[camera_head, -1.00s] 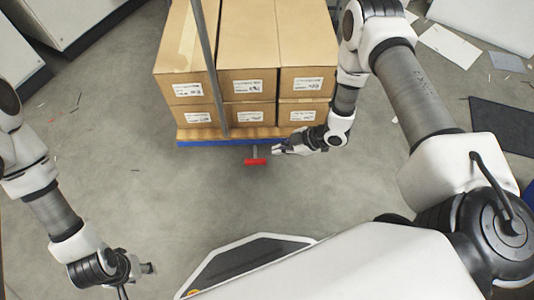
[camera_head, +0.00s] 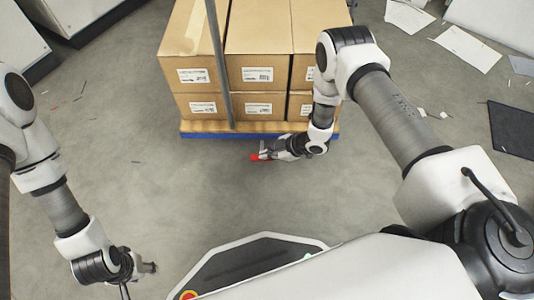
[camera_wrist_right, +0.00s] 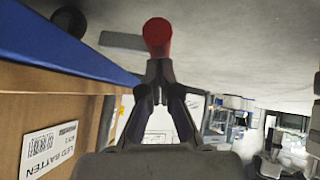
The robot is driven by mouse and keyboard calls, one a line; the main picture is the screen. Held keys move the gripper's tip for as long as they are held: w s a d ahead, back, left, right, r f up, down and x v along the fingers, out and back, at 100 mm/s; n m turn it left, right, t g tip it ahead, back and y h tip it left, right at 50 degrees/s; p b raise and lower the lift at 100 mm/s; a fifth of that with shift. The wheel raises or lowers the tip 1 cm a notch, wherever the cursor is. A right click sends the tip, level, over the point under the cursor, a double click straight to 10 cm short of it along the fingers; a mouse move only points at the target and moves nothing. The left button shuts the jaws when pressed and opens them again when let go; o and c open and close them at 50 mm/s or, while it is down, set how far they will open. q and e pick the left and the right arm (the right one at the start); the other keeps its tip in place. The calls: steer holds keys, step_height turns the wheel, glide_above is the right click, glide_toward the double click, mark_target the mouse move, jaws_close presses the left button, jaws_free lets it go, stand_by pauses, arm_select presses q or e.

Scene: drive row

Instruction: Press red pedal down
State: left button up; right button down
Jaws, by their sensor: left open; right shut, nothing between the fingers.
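The red pedal (camera_head: 256,157) sticks out low from the front of a blue cart with a wooden deck (camera_head: 190,127). In the head view my right gripper (camera_head: 265,153) covers most of the pedal, and only its left part shows. In the right wrist view the red pedal (camera_wrist_right: 157,36) shows right at the tips of my right gripper (camera_wrist_right: 159,66), whose fingers are together with nothing between them. Whether the tips touch the pedal I cannot tell. My left gripper (camera_head: 150,268) is open and empty over the floor at the lower left.
Several cardboard boxes (camera_head: 258,60) are stacked on the cart, behind a grey upright post (camera_head: 219,60). White cabinets (camera_head: 75,15) stand at the upper left. Paper sheets (camera_head: 465,48) and a dark mat (camera_head: 512,128) lie on the right. The floor between the cart and my base is clear.

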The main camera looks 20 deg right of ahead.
steer(key=shift+s+f, duration=0.1)
steer(key=shift+s+a+f+n+t+h+p, duration=0.15)
steer(key=shift+f+n+t+p, duration=0.4)
steer(key=shift+f+t, duration=0.6)
steer(key=shift+s+d+f+n+t+h+p, duration=0.1)
steer(key=shift+f+n+t+h+p, duration=0.2)
steer(key=shift+f+n+t, duration=0.6)
steer(key=shift+f+m, duration=0.25)
steer(key=shift+f, duration=0.2)
